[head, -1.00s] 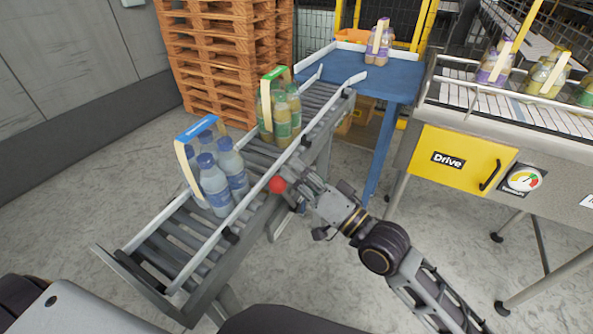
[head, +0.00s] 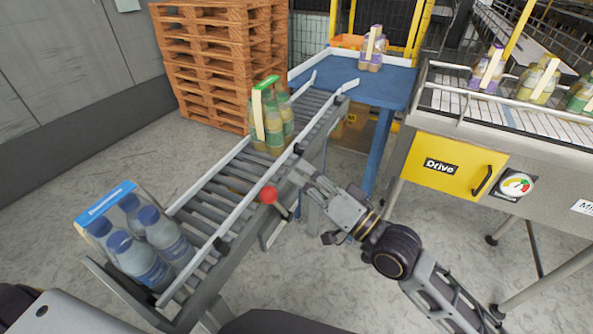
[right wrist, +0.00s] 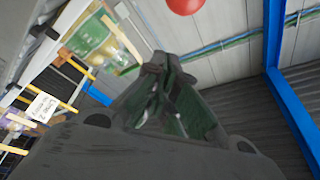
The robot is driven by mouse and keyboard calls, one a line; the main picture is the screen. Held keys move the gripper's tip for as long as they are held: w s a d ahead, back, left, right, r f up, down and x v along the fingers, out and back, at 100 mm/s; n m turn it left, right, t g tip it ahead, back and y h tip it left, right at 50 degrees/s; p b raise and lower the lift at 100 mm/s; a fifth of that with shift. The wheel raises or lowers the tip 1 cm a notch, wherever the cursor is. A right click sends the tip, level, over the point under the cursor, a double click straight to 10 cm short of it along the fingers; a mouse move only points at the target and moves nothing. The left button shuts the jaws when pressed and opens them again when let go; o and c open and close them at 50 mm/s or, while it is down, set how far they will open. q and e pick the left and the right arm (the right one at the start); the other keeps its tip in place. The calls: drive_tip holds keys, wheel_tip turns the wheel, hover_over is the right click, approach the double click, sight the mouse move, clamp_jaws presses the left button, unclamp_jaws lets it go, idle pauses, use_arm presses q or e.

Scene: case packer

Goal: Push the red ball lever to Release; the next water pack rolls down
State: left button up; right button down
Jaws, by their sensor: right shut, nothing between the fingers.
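The red ball lever (head: 269,194) stands at the near side of the sloped roller conveyor (head: 222,192); the ball also shows at the top of the right wrist view (right wrist: 186,4). My right gripper (head: 298,171) is shut and empty, just right of and beyond the ball, apart from it. In the right wrist view its fingers (right wrist: 160,85) are together. A water pack (head: 137,240) with blue caps and a blue-topped carrier lies at the conveyor's lower end. A green-labelled pack (head: 271,118) stands higher up on the rollers. My left gripper is not in view.
A blue table (head: 375,85) with a purple-labelled pack (head: 371,52) stands behind the conveyor's upper end. A yellow Drive cabinet (head: 447,161) and another conveyor with packs are at right. Wooden pallets (head: 219,60) are stacked behind. The middle rollers are clear.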

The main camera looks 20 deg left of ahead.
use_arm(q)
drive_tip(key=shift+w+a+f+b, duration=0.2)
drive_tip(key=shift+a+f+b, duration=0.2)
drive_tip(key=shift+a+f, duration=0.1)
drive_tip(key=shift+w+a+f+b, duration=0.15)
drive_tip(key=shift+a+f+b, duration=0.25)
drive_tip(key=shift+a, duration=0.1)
use_arm(e)
drive_tip(key=v, duration=0.6)
drive_tip(key=shift+d, duration=0.3)
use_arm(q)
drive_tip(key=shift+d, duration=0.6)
use_arm(e)
drive_tip(key=shift+n, duration=0.3)
